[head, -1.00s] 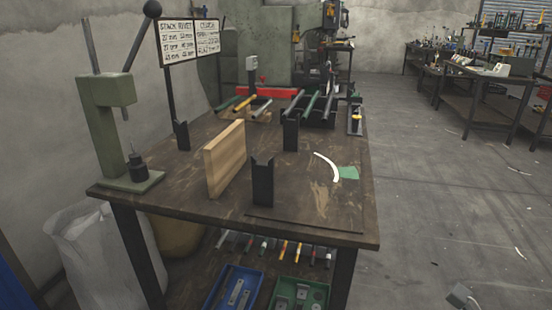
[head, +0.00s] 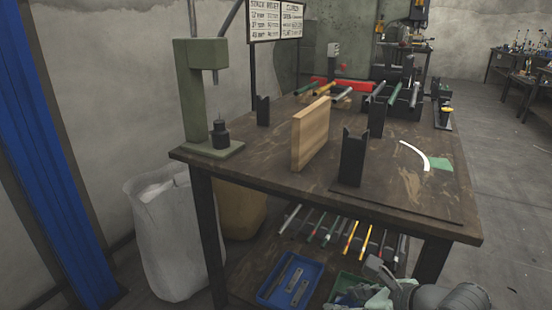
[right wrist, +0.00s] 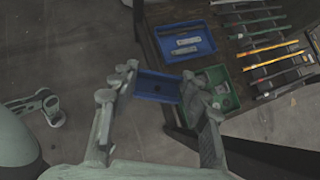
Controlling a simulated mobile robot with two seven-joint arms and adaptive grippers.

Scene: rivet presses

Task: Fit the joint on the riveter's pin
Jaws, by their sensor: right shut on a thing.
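The green riveter (head: 188,95) stands upright at the left corner of the workbench in the head view. A thin pin (head: 220,121) stands up from the black holder (head: 220,134) on its base, with the ram above it. The pin carries nothing that I can see. My right gripper (right wrist: 160,97) is shut on a dark blue piece (right wrist: 158,86) in the right wrist view. Whether this piece is the joint I cannot tell. In the head view, part of my right gripper shows low at the right, below the bench top, well away from the riveter. My left gripper is not visible.
On the workbench (head: 255,163) are a wooden block (head: 310,133), black upright brackets (head: 353,158) and a white curved strip (head: 414,155). Below are a blue tray (head: 290,281), a green tray (right wrist: 238,103) and several rods. A white sack (head: 165,240) stands left of the bench.

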